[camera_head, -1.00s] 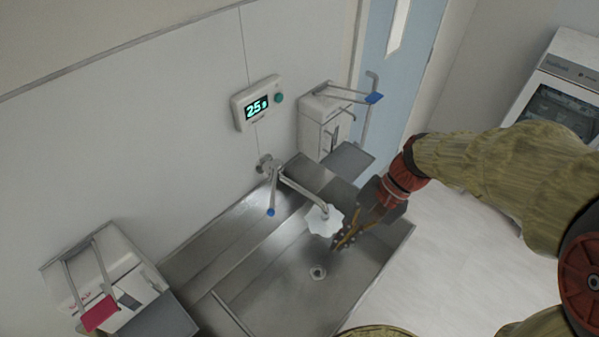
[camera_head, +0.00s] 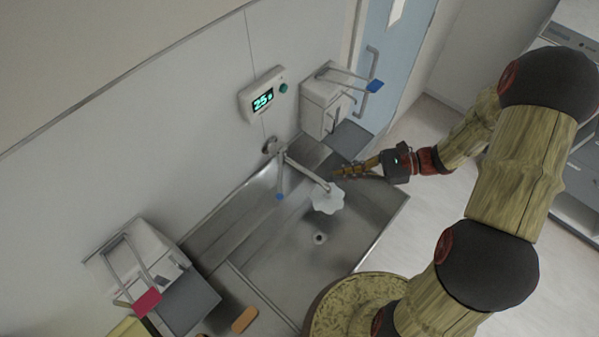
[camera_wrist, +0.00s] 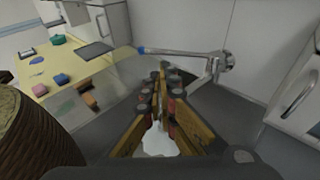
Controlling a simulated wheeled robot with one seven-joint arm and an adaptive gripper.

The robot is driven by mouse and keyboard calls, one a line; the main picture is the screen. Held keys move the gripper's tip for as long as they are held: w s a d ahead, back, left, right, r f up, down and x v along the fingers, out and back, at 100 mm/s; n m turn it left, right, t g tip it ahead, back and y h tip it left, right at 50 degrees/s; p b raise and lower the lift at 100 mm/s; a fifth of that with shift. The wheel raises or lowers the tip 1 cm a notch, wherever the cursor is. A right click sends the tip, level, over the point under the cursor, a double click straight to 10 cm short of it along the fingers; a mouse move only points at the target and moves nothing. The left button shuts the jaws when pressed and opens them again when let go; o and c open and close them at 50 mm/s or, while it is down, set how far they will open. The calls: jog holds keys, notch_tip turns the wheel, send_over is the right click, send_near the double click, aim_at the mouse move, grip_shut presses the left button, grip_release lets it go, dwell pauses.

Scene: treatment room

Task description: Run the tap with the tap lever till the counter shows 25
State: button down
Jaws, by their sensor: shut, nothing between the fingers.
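The wall counter (camera_head: 263,98) has a lit display that reads 25, with a small mark after it. The tap lever (camera_head: 279,182) is a thin metal rod with a blue tip, left of the spout (camera_head: 308,173). The lever also shows in the wrist view (camera_wrist: 180,53), its blue tip at the left. A white, lobed shape (camera_head: 328,199) hangs at the spout's end; I cannot tell if it is water. My gripper (camera_head: 338,171) is shut and empty by the spout's end, apart from the lever. Its fingers (camera_wrist: 164,80) fill the middle of the wrist view.
The steel sink (camera_head: 285,245) lies below the tap. A dispenser with a blue-tipped arm (camera_head: 325,105) is on the wall at right; one with a red-tipped arm (camera_head: 140,265) is at lower left. A yellow surface with small items (camera_wrist: 85,75) shows in the wrist view.

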jog(key=p+x, duration=0.3)
jog(key=x, duration=1.1)
jog(key=a+b, duration=0.1)
jog(key=a, duration=0.2)
jog(key=a+b, duration=0.1)
jog(key=a, duration=0.2)
jog(key=shift+s+r, duration=0.1)
jog(key=shift+s, duration=0.1)
jog(key=shift+d, duration=0.1)
jog(key=s+d+r, duration=0.1)
jog(key=s+d, duration=0.1)
jog(key=d, duration=0.4)
jog(key=s+d+r+b, duration=0.1)
jog(key=s+d+r, duration=0.1)
jog(key=d, duration=0.4)
jog(key=shift+s+d, duration=0.35)
